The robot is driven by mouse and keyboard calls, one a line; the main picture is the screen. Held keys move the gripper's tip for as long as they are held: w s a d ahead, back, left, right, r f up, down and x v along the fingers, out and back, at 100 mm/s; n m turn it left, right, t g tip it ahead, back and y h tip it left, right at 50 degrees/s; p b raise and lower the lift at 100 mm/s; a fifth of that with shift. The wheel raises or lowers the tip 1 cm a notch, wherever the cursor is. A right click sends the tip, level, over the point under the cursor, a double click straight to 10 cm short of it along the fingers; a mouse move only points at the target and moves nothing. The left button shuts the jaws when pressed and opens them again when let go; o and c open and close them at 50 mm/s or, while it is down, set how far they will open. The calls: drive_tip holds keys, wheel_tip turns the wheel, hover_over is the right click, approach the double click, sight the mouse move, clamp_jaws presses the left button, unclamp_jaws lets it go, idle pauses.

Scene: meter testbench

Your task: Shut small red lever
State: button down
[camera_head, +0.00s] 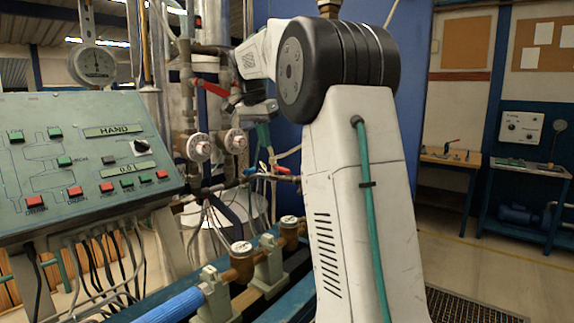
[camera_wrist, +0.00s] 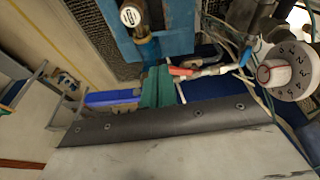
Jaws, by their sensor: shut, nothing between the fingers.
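The small red lever (camera_head: 282,170) sits on a thin horizontal pipe in the middle of the head view, near a small blue handle (camera_head: 250,171). In the wrist view the red lever (camera_wrist: 182,71) lies just right of the fingertips, with a metal fitting leading right from it. My gripper (camera_head: 266,146) has teal fingers that point down above the lever in the head view. In the wrist view my gripper (camera_wrist: 162,70) is shut and empty, its tips close beside the lever's red end. I cannot tell whether they touch.
A larger red lever (camera_head: 211,87) is higher on the pipes at left. White round meters (camera_head: 199,147) and brass meters (camera_head: 241,249) stand nearby. A sloped control panel (camera_head: 80,155) fills the left. A dial (camera_wrist: 274,74) and hoses crowd the wrist view's right.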

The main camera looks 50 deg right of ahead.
sight(281, 169)
drive_tip(key=w+d+f+m, duration=0.1)
drive_tip(key=w+d+m, duration=0.25)
drive_tip(key=d, duration=0.65)
drive_tip(key=s+x, duration=0.1)
drive_tip(key=x, duration=0.9)
drive_tip(key=shift+d+g+h, duration=0.15)
drive_tip(key=shift+g+h, duration=0.15)
drive_tip(key=shift+m, duration=0.25)
